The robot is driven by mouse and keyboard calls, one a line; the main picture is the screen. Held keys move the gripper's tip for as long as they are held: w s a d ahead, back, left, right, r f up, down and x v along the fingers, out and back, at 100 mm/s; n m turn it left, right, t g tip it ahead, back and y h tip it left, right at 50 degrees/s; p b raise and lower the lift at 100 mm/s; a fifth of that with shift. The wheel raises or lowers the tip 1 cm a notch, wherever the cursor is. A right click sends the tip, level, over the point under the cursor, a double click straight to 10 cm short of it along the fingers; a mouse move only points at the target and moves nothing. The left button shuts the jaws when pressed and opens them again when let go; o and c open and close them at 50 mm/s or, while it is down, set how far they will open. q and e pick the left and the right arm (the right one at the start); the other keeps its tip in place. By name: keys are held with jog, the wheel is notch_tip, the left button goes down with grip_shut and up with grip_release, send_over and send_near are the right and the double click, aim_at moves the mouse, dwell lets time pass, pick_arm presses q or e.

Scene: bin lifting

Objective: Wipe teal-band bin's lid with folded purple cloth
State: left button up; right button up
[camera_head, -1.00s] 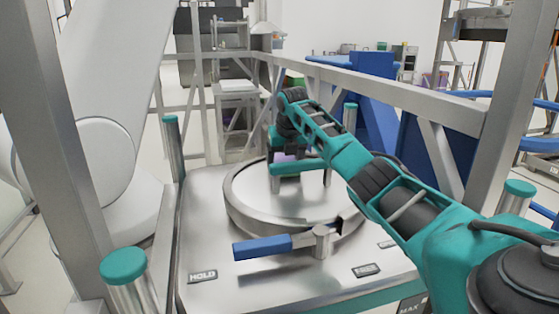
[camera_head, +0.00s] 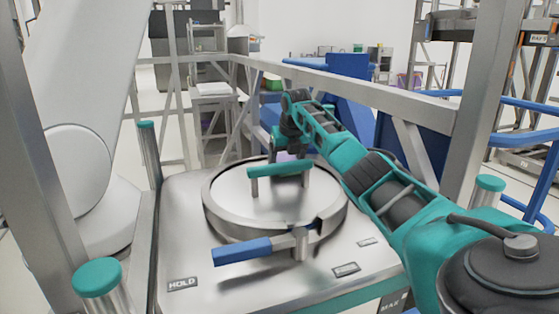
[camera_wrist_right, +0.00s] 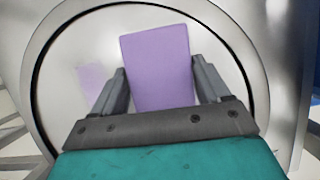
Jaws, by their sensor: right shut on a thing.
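The teal-band bin (camera_head: 200,262) stands in front of me in the head view, its teal band (camera_head: 362,297) along the lower front edge. Its round metal lid (camera_head: 232,207) has a teal bar handle (camera_head: 280,169) on two posts. My right gripper (camera_head: 285,150) is behind the handle, over the far part of the lid. In the right wrist view my right gripper (camera_wrist_right: 162,95) holds the folded purple cloth (camera_wrist_right: 158,60) between its fingers, facing the lid (camera_wrist_right: 70,50). A faint purple reflection shows on the lid. Cloth contact with the lid is unclear. My left gripper is out of view.
A blue-handled clamp lever (camera_head: 243,250) lies across the lid's front. Teal-capped posts (camera_head: 97,279) stand at the bin's corners. Metal frame rails (camera_head: 400,98) run behind and to the right. A large white cylinder shape (camera_head: 75,165) is at the left.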

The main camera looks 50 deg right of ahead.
jog(key=shift+w+a, duration=0.9)
jog(key=shift+a, duration=0.75)
jog(key=shift+w+a, duration=0.95)
jog(key=shift+a, duration=0.75)
jog(key=shift+w+a, duration=0.9)
jog(key=shift+a, duration=0.75)
jog(key=shift+r, duration=3.05)
jog(key=shift+r, duration=1.45)
